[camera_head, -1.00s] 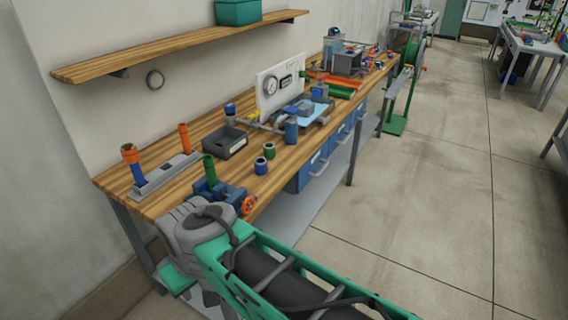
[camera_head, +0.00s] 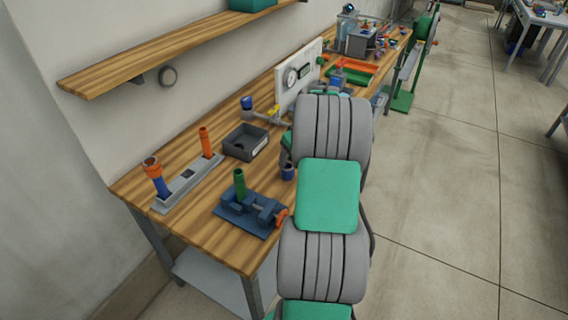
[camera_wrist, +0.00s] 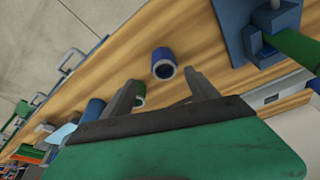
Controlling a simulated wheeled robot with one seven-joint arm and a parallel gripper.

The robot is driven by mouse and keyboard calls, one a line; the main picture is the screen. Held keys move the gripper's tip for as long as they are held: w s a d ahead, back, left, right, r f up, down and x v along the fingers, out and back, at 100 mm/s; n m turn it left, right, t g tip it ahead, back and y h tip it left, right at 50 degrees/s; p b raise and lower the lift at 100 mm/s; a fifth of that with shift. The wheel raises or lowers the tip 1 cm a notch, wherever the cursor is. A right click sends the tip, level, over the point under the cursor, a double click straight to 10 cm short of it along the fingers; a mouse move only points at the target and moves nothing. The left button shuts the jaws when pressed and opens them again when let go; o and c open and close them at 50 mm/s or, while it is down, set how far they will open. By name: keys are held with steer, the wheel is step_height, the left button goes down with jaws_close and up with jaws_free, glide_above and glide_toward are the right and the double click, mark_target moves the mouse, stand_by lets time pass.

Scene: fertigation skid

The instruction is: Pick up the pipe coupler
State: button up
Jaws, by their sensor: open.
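A short blue pipe coupler (camera_head: 287,172) stands on the wooden bench, just left of my arm in the head view. In the wrist view the blue coupler (camera_wrist: 163,63) shows its open round end, beyond and between the fingertips of my gripper (camera_wrist: 163,84). My gripper is open and empty, and the coupler looks apart from both fingers. A second short ring-like coupler, green (camera_wrist: 140,97), is partly hidden behind the left finger in the wrist view. My arm hides the gripper in the head view.
A blue vise (camera_head: 250,208) holding a green pipe (camera_head: 239,184) stands near the coupler. A grey rack (camera_head: 188,184) with orange and blue pipes and a black tray (camera_head: 246,141) are farther left. Bare wood lies around the coupler.

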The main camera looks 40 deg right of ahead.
mark_target(288, 165)
steer(key=x, duration=0.2)
steer(key=p+x, duration=0.1)
steer(key=x, duration=0.1)
steer(key=p+x, duration=0.1)
steer(key=x, duration=0.1)
steer(key=shift+w+a, duration=0.15)
steer(key=shift+a, duration=0.25)
steer(key=c, duration=1.3)
steer(key=shift+c, duration=0.4)
steer(key=shift+r, duration=0.1)
